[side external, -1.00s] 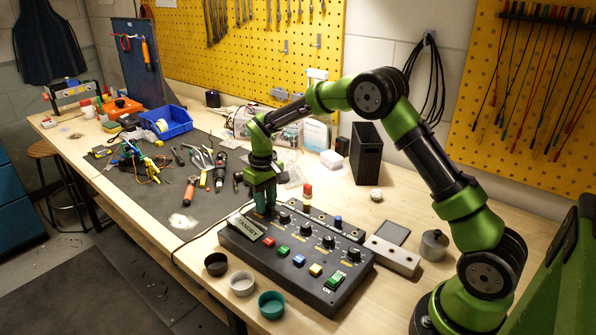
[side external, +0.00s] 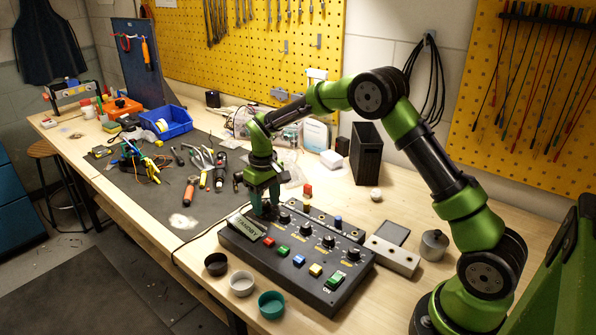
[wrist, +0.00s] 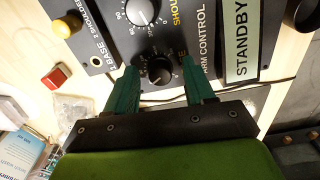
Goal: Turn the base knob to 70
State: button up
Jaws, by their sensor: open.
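The black control box (side external: 300,285) sits on the bench. Its display (wrist: 240,38) reads STANDBY. In the wrist view, a black knob (wrist: 159,71) with a white pointer mark stands between the two teal fingers of my gripper (wrist: 160,67). The fingers are apart, one on each side, with a visible gap to the knob. In the side view my gripper (side external: 265,209) reaches down at the box's far left end and hides this knob. The neighbouring knob (wrist: 141,10) is labelled "SHOU...".
More knobs (side external: 328,242) and coloured buttons (side external: 283,250) lie along the box. A narrow strip with a yellow knob (wrist: 67,25) and a red block (wrist: 55,77) are close by. Three small cups (side external: 242,283) stand in front of the box.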

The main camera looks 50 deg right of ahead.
aim_at(267, 205)
notch_tip(267, 205, up, 17)
dwell(0.4)
jog(key=s+a+r+m+t+y, duration=0.1)
jog(key=s+a+t, duration=0.2)
jog(key=s, duration=1)
jog(key=s+a+r+m+t+y, duration=0.1)
jog(key=s+a+m+t, duration=0.1)
jog(key=s, duration=1.2)
jog(key=shift+s+a+r+t, duration=0.25)
jog(key=shift+a+t, duration=0.55)
jog(key=shift+t, duration=0.3)
